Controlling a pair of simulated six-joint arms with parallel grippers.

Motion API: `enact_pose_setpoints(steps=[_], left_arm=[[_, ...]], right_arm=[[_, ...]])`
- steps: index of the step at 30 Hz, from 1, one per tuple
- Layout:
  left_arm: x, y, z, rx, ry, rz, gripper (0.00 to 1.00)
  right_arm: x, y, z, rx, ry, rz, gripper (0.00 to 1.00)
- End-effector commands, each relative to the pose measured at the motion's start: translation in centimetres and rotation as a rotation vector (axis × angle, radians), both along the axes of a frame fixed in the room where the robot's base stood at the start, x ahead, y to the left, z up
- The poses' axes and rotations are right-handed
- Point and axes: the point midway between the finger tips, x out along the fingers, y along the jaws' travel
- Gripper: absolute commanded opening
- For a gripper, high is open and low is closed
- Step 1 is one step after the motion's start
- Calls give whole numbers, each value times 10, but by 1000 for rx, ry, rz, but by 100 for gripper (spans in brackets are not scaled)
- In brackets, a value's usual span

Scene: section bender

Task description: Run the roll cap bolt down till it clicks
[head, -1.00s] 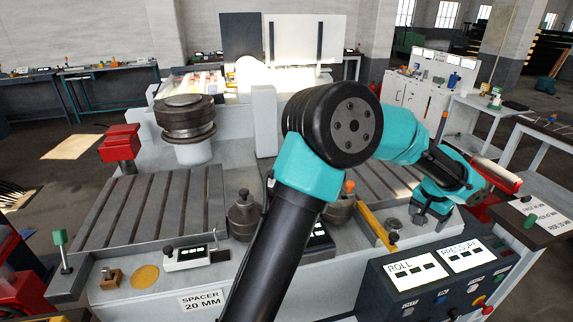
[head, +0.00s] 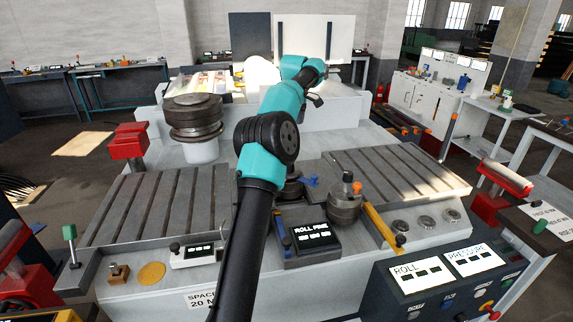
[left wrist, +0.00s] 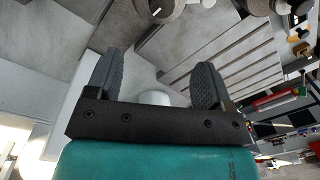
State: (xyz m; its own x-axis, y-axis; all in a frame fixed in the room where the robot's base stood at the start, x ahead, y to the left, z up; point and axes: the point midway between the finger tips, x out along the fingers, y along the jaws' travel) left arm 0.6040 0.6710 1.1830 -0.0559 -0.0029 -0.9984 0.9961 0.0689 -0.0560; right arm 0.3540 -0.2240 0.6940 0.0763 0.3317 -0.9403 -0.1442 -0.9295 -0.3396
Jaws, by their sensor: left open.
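My left gripper (head: 316,98) is at the far end of the teal and black arm, over the back of the machine. In the left wrist view its two dark ribbed fingers (left wrist: 157,75) stand wide apart, open. A pale rounded thing (left wrist: 155,97) shows between them near the palm; I cannot tell whether it is touched. A dark roll stack (head: 193,115) stands on a pale post at the machine's left. I cannot make out the roll cap bolt for sure. My right gripper is not in view.
Two slotted plates (head: 150,207) (head: 400,172) flank the middle. A round dark fixture with an orange knob (head: 356,188) and a small blue piece (head: 312,181) stand between them. A ROLL PINS display (head: 312,236), a yellow bar (head: 381,226) and round pads (head: 425,221) are nearer.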

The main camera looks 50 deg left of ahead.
Motion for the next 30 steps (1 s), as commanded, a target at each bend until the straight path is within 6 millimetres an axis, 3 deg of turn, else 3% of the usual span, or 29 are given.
enact_pose_setpoints(steps=[17,23,30], left_arm=[[-3,3,-6,-1,2,14,75],[-4,3,-23,-1,2,13,75],[-7,3,-58,-2,3,14,75]], right_arm=[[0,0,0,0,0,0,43],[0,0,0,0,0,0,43],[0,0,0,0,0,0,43]])
